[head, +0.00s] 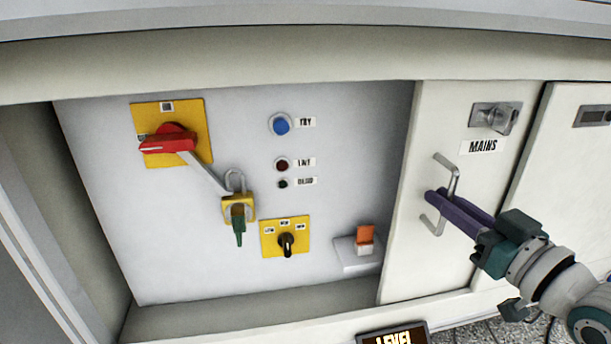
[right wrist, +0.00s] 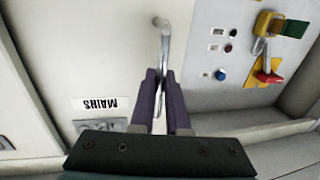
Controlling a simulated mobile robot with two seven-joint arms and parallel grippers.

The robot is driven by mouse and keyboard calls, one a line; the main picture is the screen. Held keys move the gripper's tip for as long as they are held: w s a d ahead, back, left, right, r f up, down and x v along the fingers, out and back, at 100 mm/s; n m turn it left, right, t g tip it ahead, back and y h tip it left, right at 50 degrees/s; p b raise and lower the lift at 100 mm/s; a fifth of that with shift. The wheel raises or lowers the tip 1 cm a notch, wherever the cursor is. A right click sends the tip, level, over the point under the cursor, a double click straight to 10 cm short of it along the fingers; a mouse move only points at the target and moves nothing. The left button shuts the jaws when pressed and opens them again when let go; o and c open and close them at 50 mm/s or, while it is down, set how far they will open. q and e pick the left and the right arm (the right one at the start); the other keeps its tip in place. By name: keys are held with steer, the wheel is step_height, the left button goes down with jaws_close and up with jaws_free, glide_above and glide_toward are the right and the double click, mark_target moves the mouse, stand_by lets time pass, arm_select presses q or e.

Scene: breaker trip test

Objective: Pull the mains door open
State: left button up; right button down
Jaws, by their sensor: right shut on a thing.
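The mains door (head: 430,130) is a pale panel with a "MAINS" label (head: 483,146) and a metal latch (head: 496,117) near its top. Its bent metal bar handle (head: 455,175) stands out below the label. My right gripper (head: 433,197) reaches in from the lower right, its purple fingers shut on the handle. In the right wrist view the handle (right wrist: 164,45) runs between the two fingertips (right wrist: 160,78), and the label (right wrist: 108,104) appears upside down. Part of the handle is hidden by the fingers. My left gripper is not in view.
Left of the door is a recessed grey panel (head: 340,200) with a red rotary switch (head: 170,143), a yellow padlock (head: 238,208), a black selector (head: 286,243), a blue button (head: 280,125) and an orange-topped block (head: 365,238). A "LEVEL" display (head: 392,337) sits below.

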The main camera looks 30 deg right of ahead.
steer(key=shift+s+d, duration=0.2)
steer(key=shift+d, duration=0.55)
steer(key=c, duration=0.9)
jaws_free()
steer(key=shift+s, duration=0.1)
steer(key=shift+s, duration=0.25)
steer(key=s+p, duration=0.1)
steer(key=s, duration=0.2)
steer(key=s+p, duration=0.1)
steer(key=s, duration=0.2)
steer(key=s+p, duration=0.1)
steer(key=s, duration=0.2)
steer(key=shift+s+a+p, duration=0.15)
steer(key=shift+a+p, duration=0.2)
steer(key=shift+a, duration=0.05)
